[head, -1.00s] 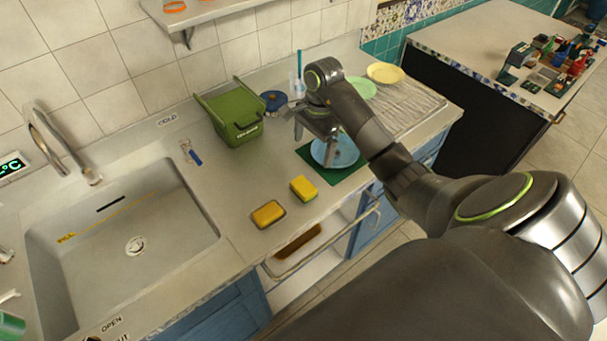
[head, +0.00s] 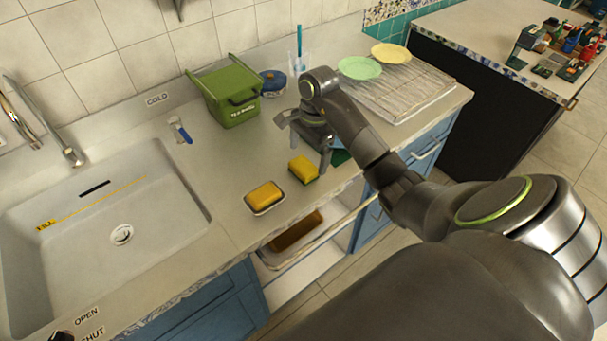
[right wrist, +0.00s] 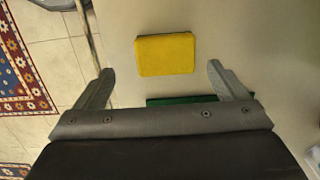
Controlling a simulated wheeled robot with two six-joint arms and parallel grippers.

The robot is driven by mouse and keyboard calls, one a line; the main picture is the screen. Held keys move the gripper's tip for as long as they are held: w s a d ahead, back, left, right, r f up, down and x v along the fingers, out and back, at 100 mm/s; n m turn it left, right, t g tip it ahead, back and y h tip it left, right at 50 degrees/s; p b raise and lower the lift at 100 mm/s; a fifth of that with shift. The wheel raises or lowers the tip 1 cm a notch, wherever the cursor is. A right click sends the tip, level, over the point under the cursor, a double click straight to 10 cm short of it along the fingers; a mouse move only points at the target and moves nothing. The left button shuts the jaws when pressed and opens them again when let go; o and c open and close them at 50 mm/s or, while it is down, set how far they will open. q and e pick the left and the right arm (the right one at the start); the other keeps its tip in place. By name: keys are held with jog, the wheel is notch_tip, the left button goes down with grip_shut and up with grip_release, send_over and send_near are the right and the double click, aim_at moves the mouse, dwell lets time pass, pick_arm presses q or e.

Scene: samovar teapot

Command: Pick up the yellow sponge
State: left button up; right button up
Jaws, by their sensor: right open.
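A yellow sponge (head: 303,169) with a green side lies on the counter in the head view. It shows as a yellow block in the right wrist view (right wrist: 166,54), ahead of and between the fingertips, not touched. My right gripper (head: 304,143) is open and empty, just behind and above this sponge; its two spread fingers also show in the right wrist view (right wrist: 160,74). A second, more orange-yellow sponge (head: 264,195) sits on a small dish to the left, nearer the counter's front edge. My left gripper is not in view.
The sink (head: 120,270) is at left. A green bin (head: 226,95) and a blue pot (head: 273,82) stand behind my gripper. Plates (head: 360,68) rest by a drying rack (head: 415,95) at right. An open drawer (head: 290,257) juts out below the counter.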

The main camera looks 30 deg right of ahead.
aim_at(303, 165)
jog(key=shift+w+a+f+b, duration=0.1)
jog(key=shift+f+b, duration=0.55)
jog(key=shift+f, duration=0.1)
jog(key=f, duration=0.3)
jog(key=shift+w+a, duration=0.25)
jog(key=shift+a, duration=0.15)
jog(key=shift+f, duration=0.35)
jog(key=c, duration=1)
jog(key=shift+c, duration=0.2)
jog(key=shift+r, duration=0.1)
jog(key=shift+r, duration=0.55)
notch_tip(303, 165, up, 8)
jog(key=p, duration=0.5)
jog(key=shift+f, duration=0.25)
jog(key=shift+r+p, duration=0.65)
jog(key=shift+p, duration=0.15)
